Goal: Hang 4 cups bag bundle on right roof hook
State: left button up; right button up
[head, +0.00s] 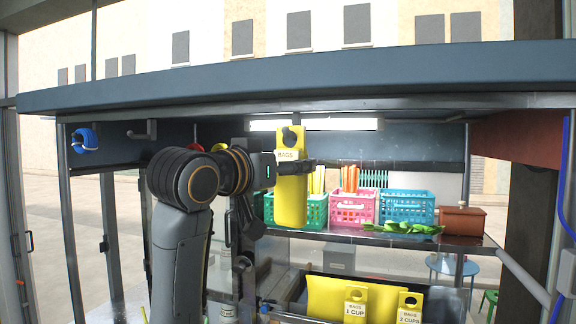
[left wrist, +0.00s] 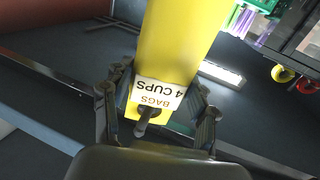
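The yellow 4 cups bag bundle (head: 290,205) hangs upright below the roof edge in the head view. Its white label reads BAGS 4 CUPS in the left wrist view (left wrist: 158,95). My left gripper (head: 296,167) is at the bundle's upper part, with a finger on each side close against its edges; it looks shut on it. A dark roof hook (left wrist: 146,116) shows at the bundle's hole; whether it passes fully through is unclear. My right gripper is not in view.
Green, pink and turquoise baskets (head: 408,207) stand on the shelf behind, with green leaves (head: 402,228) in front. More yellow bag bundles (head: 355,305) are below. A blue roll (head: 86,140) hangs at left. A lit lamp (head: 340,124) sits under the roof near the bundle.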

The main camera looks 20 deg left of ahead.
pick_arm(q)
jog(key=o, duration=0.5)
jog(key=shift+s, duration=0.1)
